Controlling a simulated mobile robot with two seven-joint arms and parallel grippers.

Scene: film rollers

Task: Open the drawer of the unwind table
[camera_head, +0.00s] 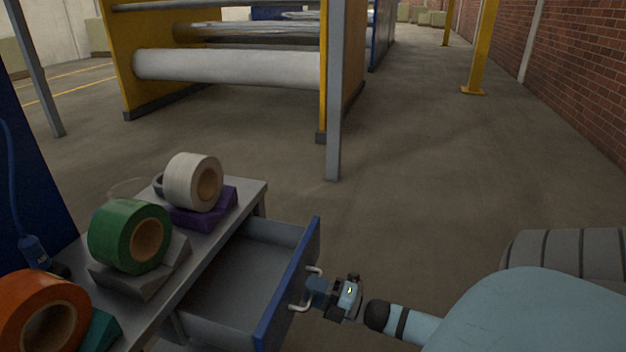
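The unwind table (257,187) is a grey table at the lower left. Its drawer (228,268), grey inside with a blue front (290,285), is pulled out to the right and looks empty. A pale bar handle (300,307) is on the drawer front. My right gripper (318,292) is at the handle, its fingers around or against the bar; its fingertips are small and partly hidden, so I cannot tell how far they are closed. My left gripper is not in view.
White (182,184), green (116,238) and orange (22,310) tape rolls sit in holders on the table. A grey post (334,110) and a yellow-framed roller machine (230,68) stand beyond.

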